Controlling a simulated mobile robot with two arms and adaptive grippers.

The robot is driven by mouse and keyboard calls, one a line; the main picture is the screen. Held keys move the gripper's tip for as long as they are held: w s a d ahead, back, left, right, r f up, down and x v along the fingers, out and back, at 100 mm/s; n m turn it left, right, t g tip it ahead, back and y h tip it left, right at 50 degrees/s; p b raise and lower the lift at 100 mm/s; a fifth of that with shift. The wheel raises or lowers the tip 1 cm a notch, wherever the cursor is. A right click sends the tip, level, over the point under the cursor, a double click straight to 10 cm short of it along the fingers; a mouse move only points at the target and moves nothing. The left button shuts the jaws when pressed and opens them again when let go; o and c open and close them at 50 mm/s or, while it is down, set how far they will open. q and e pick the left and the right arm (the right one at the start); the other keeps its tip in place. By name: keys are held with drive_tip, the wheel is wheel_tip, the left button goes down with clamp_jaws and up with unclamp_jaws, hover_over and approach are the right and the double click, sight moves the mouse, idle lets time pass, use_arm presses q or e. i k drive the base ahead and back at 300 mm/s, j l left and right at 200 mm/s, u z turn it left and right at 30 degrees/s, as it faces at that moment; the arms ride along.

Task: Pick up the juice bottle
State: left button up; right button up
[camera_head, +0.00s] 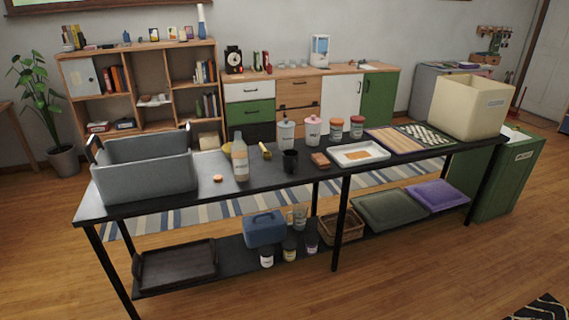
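A pale grey bottle (240,160) with a light label and a narrow neck stands upright on the black table (215,196). It is the only tall bottle on the tabletop, and it looks like the juice bottle. A small orange round piece (218,178), perhaps a cap, lies to its left. A black cup (290,161) stands to its right, and a brass-coloured object (265,151) lies just behind it on the right. Neither of my grippers shows in the head view.
A grey bin (147,181) stands on the table's left end, a cream box (470,105) on the right. A white tray (343,161) and several jars stand mid-table. A lower shelf (225,272) holds baskets and cushions. The tabletop's front strip is clear.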

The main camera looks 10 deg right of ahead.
sight(238, 148)
drive_tip(key=i+j, duration=0.1)
drive_tip(key=i, duration=0.35)
drive_tip(key=i+j+z, duration=0.1)
drive_tip(key=i, duration=0.3)
drive_tip(key=i+j, duration=0.15)
drive_tip(key=i, duration=0.3)
drive_tip(key=l+z, duration=0.05)
